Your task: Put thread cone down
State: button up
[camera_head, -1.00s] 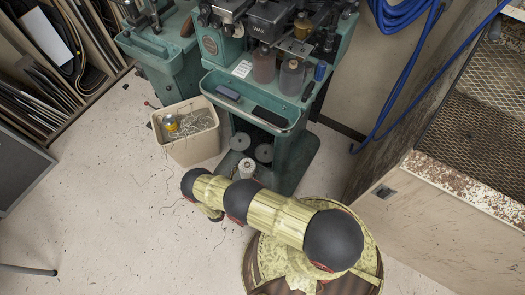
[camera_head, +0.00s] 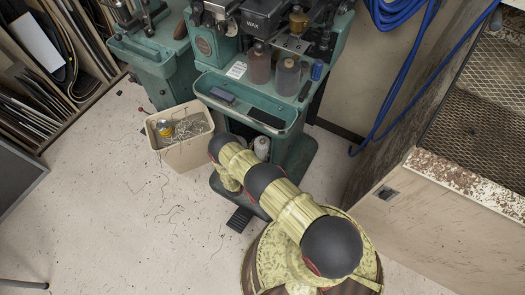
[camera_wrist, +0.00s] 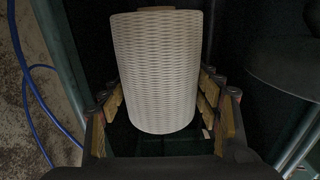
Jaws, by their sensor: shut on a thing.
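In the wrist view a white thread cone (camera_wrist: 160,70) with a woven-looking surface stands between the fingers of my gripper (camera_wrist: 168,105). The gripper is shut on it, with fingers on its left and right sides. A dark green surface shows below the cone. In the head view a pale cone (camera_head: 262,147) shows under the stitcher's tray, just past the end of my arm; the gripper is hidden there by the arm. I cannot tell whether the cone touches the base beneath it.
The green stitching machine (camera_head: 240,75) stands ahead, with its tray (camera_head: 247,113) above the cone's place. A beige bin (camera_head: 183,152) with thread scraps is at left. A dark pedal (camera_head: 240,219) lies on the floor. A wooden crate wall (camera_head: 425,225) is at right.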

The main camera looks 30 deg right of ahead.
notch_tip(320, 180, down, 4)
jog(key=shift+r+b, duration=0.1)
jog(key=shift+b, duration=0.9)
jog(key=shift+r, duration=0.15)
jog(key=o, duration=1.1)
jog(key=shift+p+v, duration=1.45)
jog(key=shift+v, duration=4.55)
